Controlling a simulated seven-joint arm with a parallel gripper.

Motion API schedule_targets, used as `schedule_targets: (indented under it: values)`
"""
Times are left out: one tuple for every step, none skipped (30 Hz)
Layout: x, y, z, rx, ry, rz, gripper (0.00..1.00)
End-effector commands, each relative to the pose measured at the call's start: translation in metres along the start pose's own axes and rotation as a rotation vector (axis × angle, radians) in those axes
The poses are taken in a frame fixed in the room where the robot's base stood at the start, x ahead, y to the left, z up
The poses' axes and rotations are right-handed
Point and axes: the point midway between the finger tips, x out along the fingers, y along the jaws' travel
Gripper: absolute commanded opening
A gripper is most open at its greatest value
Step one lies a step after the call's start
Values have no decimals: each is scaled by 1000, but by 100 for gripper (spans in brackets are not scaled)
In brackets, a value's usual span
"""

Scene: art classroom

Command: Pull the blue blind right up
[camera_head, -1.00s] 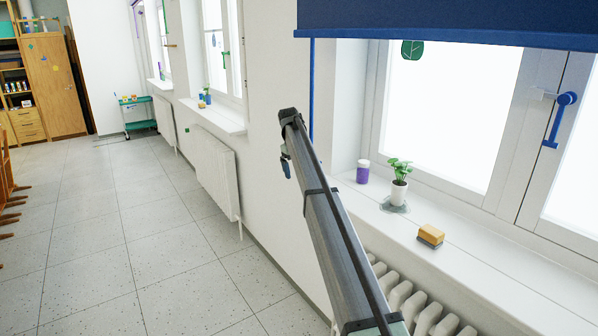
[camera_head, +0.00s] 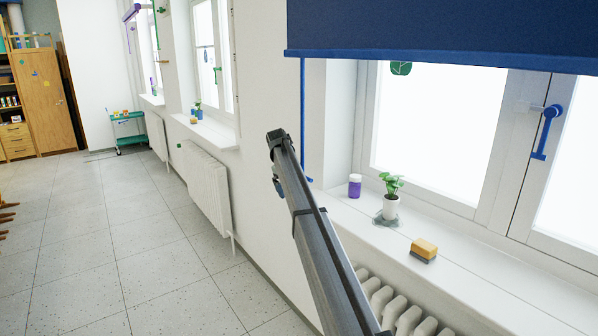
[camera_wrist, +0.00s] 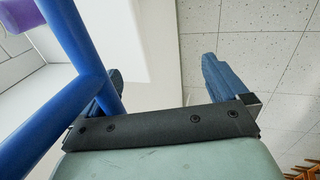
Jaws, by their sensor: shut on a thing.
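The dark blue blind (camera_head: 430,35) covers the upper part of the near window, its straight lower edge just above a green leaf shape. A thin blue pull cord (camera_head: 302,110) hangs from its left end and ends just above the sill. My gripper (camera_head: 276,182) is left of the cord, partly hidden behind my arm. In the wrist view, my gripper (camera_wrist: 162,90) shows two blue fingers with a gap between them.
The white sill (camera_head: 450,265) holds a purple jar (camera_head: 354,187), a potted plant (camera_head: 391,205) and a yellow sponge (camera_head: 425,247). A radiator (camera_head: 395,310) is below. A blue window handle (camera_head: 547,130) sticks out at right.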

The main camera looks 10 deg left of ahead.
Motion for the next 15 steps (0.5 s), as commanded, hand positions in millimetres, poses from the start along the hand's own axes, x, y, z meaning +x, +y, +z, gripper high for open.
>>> schedule_targets:
  values:
    - [-1, -38, 13, -16, -14, -13, 64]
    - [1, -38, 15, -11, -16, 8, 64]
    - [4, -39, 18, -6, -17, 40, 64]
    - [7, -40, 20, 0, -17, 65, 64]
    - [9, -40, 23, 5, -18, 92, 64]
    - [12, -39, 26, 10, -18, 133, 64]
    - [14, -39, 29, 14, -17, 167, 63]
    - [16, -38, 32, 18, -16, 203, 64]
    - [18, -38, 36, 20, -14, 256, 64]
    - [20, -38, 38, 22, -11, 298, 64]
    - [22, -38, 41, 23, -8, 341, 64]
    - [23, -38, 46, 23, -3, 404, 64]
    - [23, -38, 49, 21, 3, 452, 64]
    - [22, -36, 51, 22, 9, 501, 64]
    - [21, -32, 53, 22, 18, 566, 64]
